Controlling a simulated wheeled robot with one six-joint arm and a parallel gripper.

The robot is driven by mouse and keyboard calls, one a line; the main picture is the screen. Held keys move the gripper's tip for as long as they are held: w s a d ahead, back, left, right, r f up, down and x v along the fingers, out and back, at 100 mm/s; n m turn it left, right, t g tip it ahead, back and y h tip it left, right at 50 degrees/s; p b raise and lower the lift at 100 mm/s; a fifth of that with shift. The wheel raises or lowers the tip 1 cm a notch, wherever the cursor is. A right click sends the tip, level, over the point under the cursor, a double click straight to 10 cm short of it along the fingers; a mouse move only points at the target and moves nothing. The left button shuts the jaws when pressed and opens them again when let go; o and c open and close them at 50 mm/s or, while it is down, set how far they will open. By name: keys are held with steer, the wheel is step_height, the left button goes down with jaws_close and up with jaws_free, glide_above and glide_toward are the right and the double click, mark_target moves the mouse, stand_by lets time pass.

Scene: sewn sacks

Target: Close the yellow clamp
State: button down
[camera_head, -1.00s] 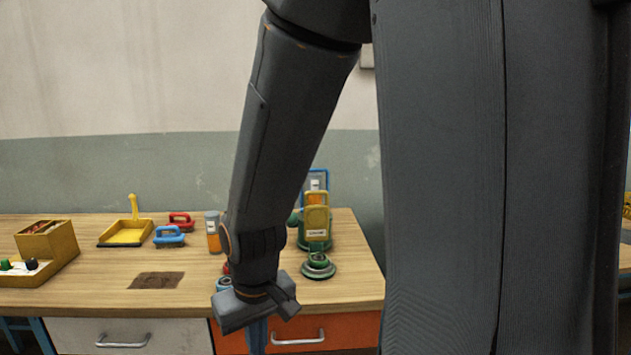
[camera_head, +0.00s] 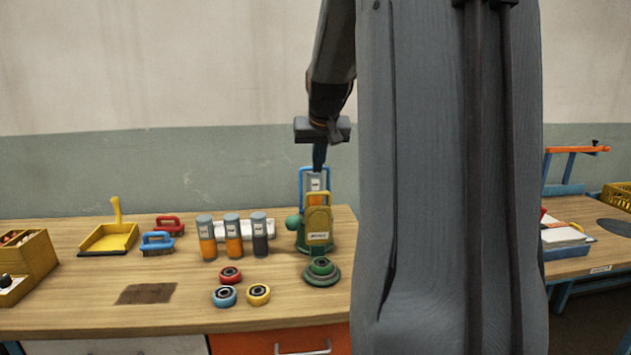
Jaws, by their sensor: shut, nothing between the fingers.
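The yellow clamp (camera_head: 319,222) is a yellow frame with a pale label, standing upright at the front of a green machine (camera_head: 294,224) on the wooden bench. A blue frame (camera_head: 302,188) of similar shape stands just behind it. I cannot tell from this view whether the yellow clamp is open or closed. My gripper (camera_head: 319,168) points down from above, its shut fingers in front of or near the top of the blue frame and a little above the yellow clamp. It holds nothing. I cannot tell whether the fingertips touch the blue frame.
Three capped bottles (camera_head: 232,237) stand left of the machine. Red, blue and yellow rings (camera_head: 225,297) and a green round base (camera_head: 322,271) lie in front. Brushes (camera_head: 157,243) and a yellow dustpan (camera_head: 109,238) are further left. The bench (camera_head: 200,317) is clear at its front.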

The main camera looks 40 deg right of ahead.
steer(key=p+x, duration=0.3)
steer(key=x, duration=0.7)
steer(key=shift+d+r, duration=0.15)
steer(key=shift+b, duration=0.3)
